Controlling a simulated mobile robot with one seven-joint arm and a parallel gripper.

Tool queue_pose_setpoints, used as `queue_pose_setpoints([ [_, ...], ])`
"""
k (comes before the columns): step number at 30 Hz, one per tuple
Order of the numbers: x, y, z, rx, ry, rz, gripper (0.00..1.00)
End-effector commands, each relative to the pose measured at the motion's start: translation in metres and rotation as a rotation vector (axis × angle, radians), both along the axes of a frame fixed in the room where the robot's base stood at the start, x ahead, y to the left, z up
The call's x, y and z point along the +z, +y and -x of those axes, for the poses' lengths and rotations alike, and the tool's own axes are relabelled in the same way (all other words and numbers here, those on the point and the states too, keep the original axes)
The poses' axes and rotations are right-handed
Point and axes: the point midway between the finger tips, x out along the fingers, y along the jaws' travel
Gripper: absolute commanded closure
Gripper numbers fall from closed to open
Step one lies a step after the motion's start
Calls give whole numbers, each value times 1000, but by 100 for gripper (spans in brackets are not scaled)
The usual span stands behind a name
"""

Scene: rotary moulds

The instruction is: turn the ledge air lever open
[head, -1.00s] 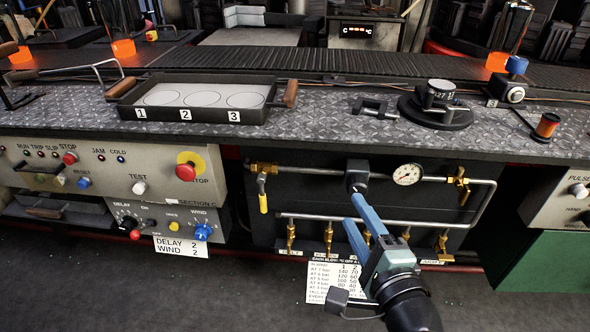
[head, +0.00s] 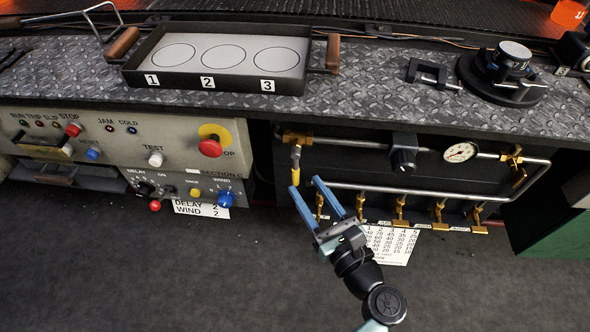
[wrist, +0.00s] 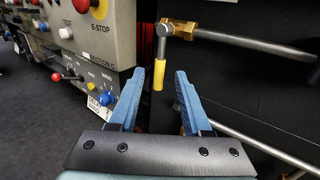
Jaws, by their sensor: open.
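The air lever (head: 296,170) has a yellow sleeve and hangs straight down from a brass valve (head: 297,138) at the left end of the upper pipe. It lies across the line of that pipe. My gripper (head: 305,186) is open and empty, its blue fingers pointing at the lever's lower end. In the wrist view the yellow sleeve (wrist: 158,75) shows in the gap between the two fingertips. It looks just beyond them, and I see no contact. The exact depth between the tips and the lever is hard to tell.
A round gauge (head: 461,152), a black regulator knob (head: 404,154) and another brass valve (head: 515,165) sit along the pipe to the right. Several small brass taps hang below the lower pipe (head: 350,188). The control panel (head: 120,147) stands left, and the ledge (head: 365,105) overhangs above.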

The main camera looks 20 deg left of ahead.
Motion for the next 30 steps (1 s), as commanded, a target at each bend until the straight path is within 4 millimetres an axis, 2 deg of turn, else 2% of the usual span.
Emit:
queue_pose_setpoints([
  [3, -1, 20, -16, 4, -3, 0, 52],
  [9, 0, 39, -32, 2, -3, 0, 52],
  [21, 0, 44, -37, 0, -2, 1, 52],
  [23, 0, 44, -37, 0, -2, 1, 61],
  [29, 0, 44, -37, 0, -2, 1, 97],
  [30, 0, 44, -37, 0, -2, 1, 100],
])
